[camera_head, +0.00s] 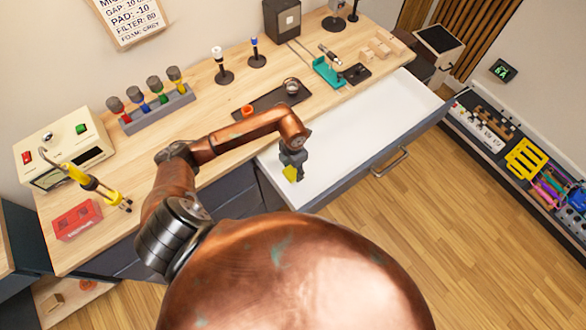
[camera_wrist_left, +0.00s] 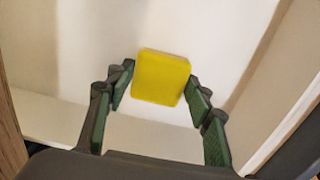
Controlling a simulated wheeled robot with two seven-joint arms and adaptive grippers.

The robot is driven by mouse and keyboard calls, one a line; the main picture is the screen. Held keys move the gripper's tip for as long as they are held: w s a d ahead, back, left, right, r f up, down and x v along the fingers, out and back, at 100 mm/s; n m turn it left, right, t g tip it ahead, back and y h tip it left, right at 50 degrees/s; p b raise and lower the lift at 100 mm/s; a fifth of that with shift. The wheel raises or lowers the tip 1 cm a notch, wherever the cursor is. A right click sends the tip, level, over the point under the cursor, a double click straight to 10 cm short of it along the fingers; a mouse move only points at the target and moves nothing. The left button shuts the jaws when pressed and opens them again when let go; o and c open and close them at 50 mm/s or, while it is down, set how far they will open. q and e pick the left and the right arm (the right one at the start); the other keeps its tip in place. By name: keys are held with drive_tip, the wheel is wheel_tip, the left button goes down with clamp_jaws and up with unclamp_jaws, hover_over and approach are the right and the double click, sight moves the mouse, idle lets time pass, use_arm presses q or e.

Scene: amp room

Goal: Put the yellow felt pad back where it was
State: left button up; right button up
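The yellow felt pad (camera_head: 290,174) is a small, thick yellow square at the tip of my left gripper (camera_head: 291,166). In the left wrist view the pad (camera_wrist_left: 160,78) sits between the green-lined fingertips of the left gripper (camera_wrist_left: 161,82), which meet its two sides. The gripper looks shut on it. Gripper and pad are over the white inside of the open drawer (camera_head: 345,150), towards its left end. I cannot tell how far the pad is above the drawer floor. My right gripper is not in view.
The wooden worktop (camera_head: 210,115) behind the drawer holds a black tray (camera_head: 268,101) with an orange piece, a teal fixture (camera_head: 327,72), a rack of coloured-band tools (camera_head: 155,110) and a soldering iron (camera_head: 90,182). The drawer's front wall with its handle (camera_head: 390,163) faces open floor.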

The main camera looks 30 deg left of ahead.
sight(294, 171)
use_arm(q)
drive_tip(key=o, duration=0.4)
drive_tip(key=shift+r, duration=0.15)
wheel_tip(294, 171, up, 12)
drive_tip(key=shift+r, duration=0.1)
idle(0.3)
idle(1.4)
